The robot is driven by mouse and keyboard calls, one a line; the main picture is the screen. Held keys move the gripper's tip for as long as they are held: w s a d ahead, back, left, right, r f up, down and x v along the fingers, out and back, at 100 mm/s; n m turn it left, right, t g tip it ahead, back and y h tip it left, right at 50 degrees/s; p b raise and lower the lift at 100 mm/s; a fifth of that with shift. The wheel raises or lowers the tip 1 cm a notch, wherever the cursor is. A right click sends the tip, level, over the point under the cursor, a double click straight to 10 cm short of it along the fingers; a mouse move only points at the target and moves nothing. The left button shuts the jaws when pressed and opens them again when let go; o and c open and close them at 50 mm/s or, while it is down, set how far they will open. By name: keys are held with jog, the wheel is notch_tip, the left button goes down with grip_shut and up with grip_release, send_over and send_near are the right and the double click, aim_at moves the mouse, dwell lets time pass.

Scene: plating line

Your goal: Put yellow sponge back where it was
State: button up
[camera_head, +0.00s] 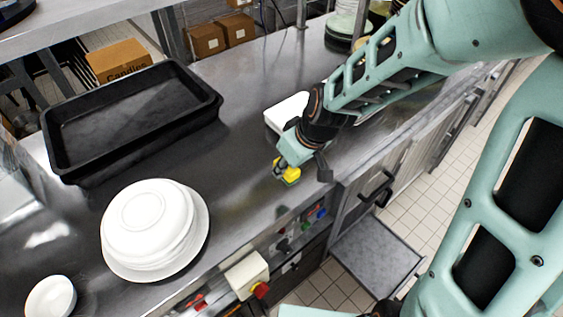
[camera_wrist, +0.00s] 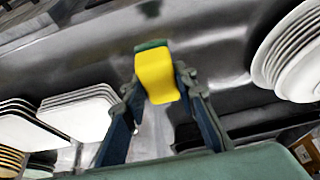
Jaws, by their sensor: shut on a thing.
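The yellow sponge (camera_head: 288,173) with a green layer is at my gripper (camera_head: 287,165), near the front edge of the steel counter (camera_head: 240,150). In the wrist view the yellow sponge (camera_wrist: 157,76) sits between the two fingertips of my gripper (camera_wrist: 158,92), and its green side shows at the far end. The gripper is shut on it. In the head view the sponge is low over the counter; I cannot tell whether it touches the surface.
A stack of white round plates (camera_head: 153,228) and a small white bowl (camera_head: 50,298) stand at the left front. A black tray (camera_head: 130,120) lies behind them. White square plates (camera_head: 286,112) stand just behind my gripper. The counter between the round plates and the gripper is clear.

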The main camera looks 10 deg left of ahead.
jog(key=w+f+b, duration=0.1)
jog(key=f+b, duration=0.1)
jog(key=w+a+f+b, duration=0.1)
jog(key=w+f+b, duration=0.1)
jog(key=w+a+f+b, duration=0.1)
jog(key=w+f, duration=0.1)
jog(key=shift+a+b, duration=0.25)
jog(key=shift+b, duration=0.15)
jog(key=shift+d+b+x, duration=0.2)
jog(key=shift+b+x, duration=0.5)
jog(key=shift+x, duration=0.2)
jog(key=shift+d+b+x, duration=0.15)
jog(key=shift+b+x, duration=0.55)
jog(key=shift+x, duration=0.2)
jog(key=shift+s+f, duration=0.15)
jog(key=shift+f, duration=0.05)
jog(key=shift+f, duration=0.15)
jog(key=o, duration=1)
jog(key=shift+r, duration=0.35)
jog(key=p+v, duration=0.1)
jog(key=v, duration=1)
jog(key=shift+s+d+r, duration=0.15)
jog(key=shift+d+r, duration=0.05)
jog(key=shift+r, duration=0.15)
